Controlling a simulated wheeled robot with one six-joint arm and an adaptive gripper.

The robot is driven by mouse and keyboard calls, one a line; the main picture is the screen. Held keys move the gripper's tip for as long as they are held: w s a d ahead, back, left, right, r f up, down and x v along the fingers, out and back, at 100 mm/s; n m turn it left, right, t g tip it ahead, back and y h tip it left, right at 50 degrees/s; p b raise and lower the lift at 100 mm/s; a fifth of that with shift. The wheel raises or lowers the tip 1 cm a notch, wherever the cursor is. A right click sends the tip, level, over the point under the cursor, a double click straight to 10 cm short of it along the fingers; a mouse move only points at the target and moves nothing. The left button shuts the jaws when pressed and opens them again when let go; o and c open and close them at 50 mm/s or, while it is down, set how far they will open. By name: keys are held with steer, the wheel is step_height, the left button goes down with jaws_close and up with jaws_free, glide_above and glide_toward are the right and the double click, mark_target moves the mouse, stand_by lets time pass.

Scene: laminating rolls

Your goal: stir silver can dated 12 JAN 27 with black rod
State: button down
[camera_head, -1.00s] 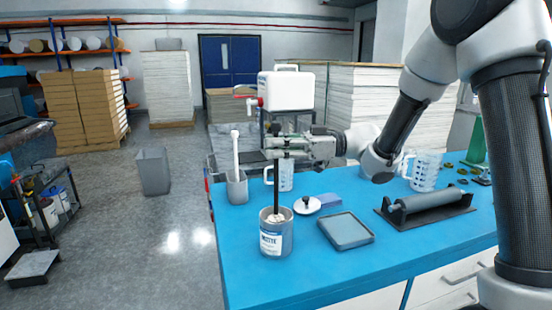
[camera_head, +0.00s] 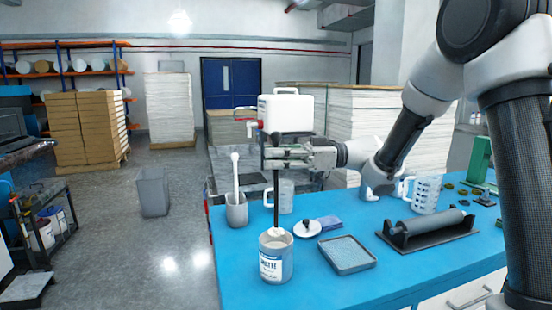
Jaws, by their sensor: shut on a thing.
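The silver can (camera_head: 276,267) stands upright near the front left of the blue table, with a white label whose date is too small to read. My gripper (camera_head: 284,154) is above it, shut on the upper part of the black rod (camera_head: 276,197). The rod hangs nearly upright, its lower end at the can's open mouth. Pale contents show there. I cannot tell how deep the tip reaches.
On the blue table (camera_head: 245,288), a grey cup (camera_head: 237,212) holding a white tool and a clear jug (camera_head: 286,195) stand behind the can. A white disc (camera_head: 307,229), a grey tray (camera_head: 347,255) and a roller (camera_head: 432,225) lie to the right.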

mark_target(276, 141)
steer(key=shift+r, duration=0.1)
steer(key=shift+r, duration=1.9)
